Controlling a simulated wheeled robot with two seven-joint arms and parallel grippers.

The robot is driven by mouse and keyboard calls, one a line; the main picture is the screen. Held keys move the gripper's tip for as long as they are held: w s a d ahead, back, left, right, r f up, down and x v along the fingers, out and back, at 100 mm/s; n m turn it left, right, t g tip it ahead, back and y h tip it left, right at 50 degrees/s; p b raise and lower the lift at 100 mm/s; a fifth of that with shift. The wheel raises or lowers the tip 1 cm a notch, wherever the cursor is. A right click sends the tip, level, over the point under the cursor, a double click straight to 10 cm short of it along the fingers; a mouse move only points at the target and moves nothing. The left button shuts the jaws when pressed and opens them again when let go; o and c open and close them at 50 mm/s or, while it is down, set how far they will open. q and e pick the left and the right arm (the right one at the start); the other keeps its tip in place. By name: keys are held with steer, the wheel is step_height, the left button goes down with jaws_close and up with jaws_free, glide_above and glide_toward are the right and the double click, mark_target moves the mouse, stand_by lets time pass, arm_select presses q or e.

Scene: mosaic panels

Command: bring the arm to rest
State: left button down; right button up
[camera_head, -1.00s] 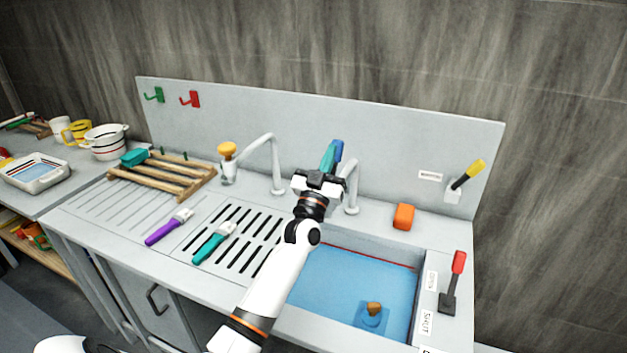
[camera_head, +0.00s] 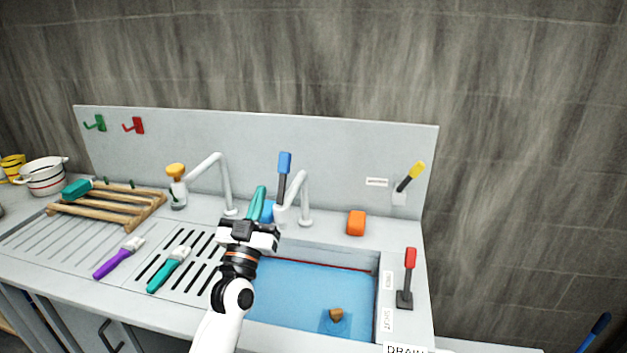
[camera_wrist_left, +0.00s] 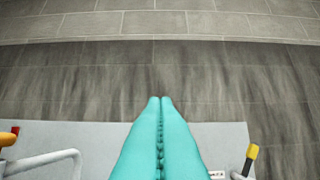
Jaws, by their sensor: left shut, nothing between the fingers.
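My left gripper (camera_head: 258,204) has teal fingers and stands over the back edge of the sink, in front of the blue-handled tap (camera_head: 284,170). In the left wrist view its teal fingers (camera_wrist_left: 160,104) lie together along their length, with nothing between them. Beyond them are the grey back panel and the wall. Whether the fingers touch the tap cannot be told from the head view. My right gripper does not show in either view.
The sink basin (camera_head: 290,312) holds blue water and a small brown piece (camera_head: 336,314). An orange block (camera_head: 356,222) sits on the back ledge. A red lever (camera_head: 408,272) and a yellow lever (camera_head: 412,176) stand at right. Two brushes, purple (camera_head: 112,262) and teal (camera_head: 166,274), lie on the drainer.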

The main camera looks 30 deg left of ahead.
arm_select(q)
steer(key=s+d+f+m+g+h, duration=0.35)
steer(key=d+f+g, duration=0.2)
steer(key=f, duration=0.45)
steer(key=s+d+f+m+g+h, duration=0.2)
steer(key=s+d+f+g+h, duration=0.25)
steer(key=d+f, duration=0.35)
steer(key=s+d+f+g+y, duration=0.1)
steer(key=s+f+g, duration=0.45)
steer(key=s, duration=0.55)
steer(key=s+d+f+g+y, duration=0.1)
steer(key=s+f+g, duration=0.45)
steer(key=s, duration=0.55)
step_height(320, 180, down, 24)
steer(key=s+a+f+g+b, duration=0.1)
steer(key=s+a+f, duration=0.1)
steer(key=s+f, duration=1.5)
step_height(320, 180, down, 3)
steer(key=shift+a+f+g+y+b, duration=0.1)
steer(key=shift+a+g+y+b, duration=0.2)
steer(key=shift+a+g+b, duration=0.1)
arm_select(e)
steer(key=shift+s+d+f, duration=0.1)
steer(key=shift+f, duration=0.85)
